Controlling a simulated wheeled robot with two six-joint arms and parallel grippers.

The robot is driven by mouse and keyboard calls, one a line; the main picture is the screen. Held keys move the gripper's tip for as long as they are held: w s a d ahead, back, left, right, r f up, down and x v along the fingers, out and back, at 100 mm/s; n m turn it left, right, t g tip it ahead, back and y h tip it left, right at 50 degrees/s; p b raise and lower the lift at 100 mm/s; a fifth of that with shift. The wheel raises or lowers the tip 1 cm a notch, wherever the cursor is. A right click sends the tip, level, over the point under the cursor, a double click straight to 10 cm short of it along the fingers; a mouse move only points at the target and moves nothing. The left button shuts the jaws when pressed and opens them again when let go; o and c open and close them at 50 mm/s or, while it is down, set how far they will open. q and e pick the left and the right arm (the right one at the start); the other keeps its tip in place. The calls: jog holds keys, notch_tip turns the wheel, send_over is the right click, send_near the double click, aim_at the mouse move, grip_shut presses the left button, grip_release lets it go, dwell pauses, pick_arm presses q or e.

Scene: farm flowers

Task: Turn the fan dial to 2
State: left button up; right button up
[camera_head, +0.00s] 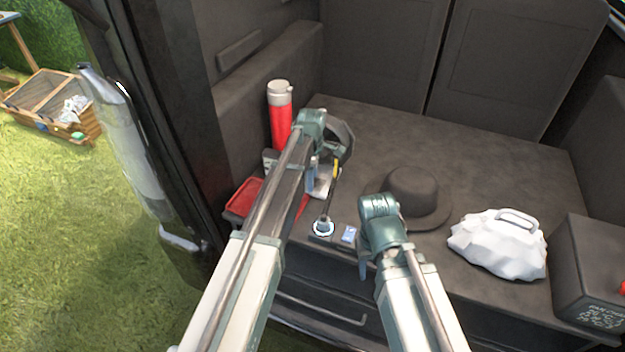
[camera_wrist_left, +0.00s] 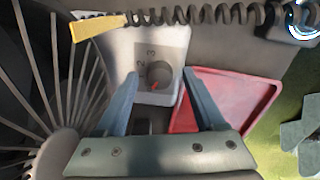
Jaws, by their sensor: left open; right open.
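The fan's grey round dial (camera_wrist_left: 159,75) shows in the left wrist view on a pale base (camera_wrist_left: 172,42), with printed numbers beside it, 2 and 3 among them. A red mark is on the dial's lower left; which number it points to I cannot tell. My left gripper (camera_wrist_left: 161,73) is open, its two fingers on either side of the dial; contact is unclear. The fan's cage (camera_wrist_left: 65,85) is at the left. In the head view my left gripper (camera_head: 313,172) partly hides the fan (camera_head: 341,138). My right gripper (camera_head: 364,266) is open near the front edge, apart from the fan.
A red tray (camera_wrist_left: 245,82) lies beside the fan base. A coiled cord (camera_wrist_left: 215,14) crosses above the dial. A red flask (camera_head: 280,125) stands behind my left arm. A dark hat (camera_head: 414,186), a white bag (camera_head: 492,250) and a dark box (camera_head: 590,265) are to the right.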

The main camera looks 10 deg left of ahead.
pick_arm(q)
grip_shut()
jog(key=shift+m, duration=0.3)
jog(key=m, duration=0.3)
jog(key=shift+m, duration=0.4)
jog(key=m, duration=0.3)
jog(key=shift+a+m, duration=0.1)
jog(key=shift+m, duration=0.2)
jog(key=m, duration=0.4)
jog(key=shift+h, duration=0.3)
jog(key=shift+m, duration=2)
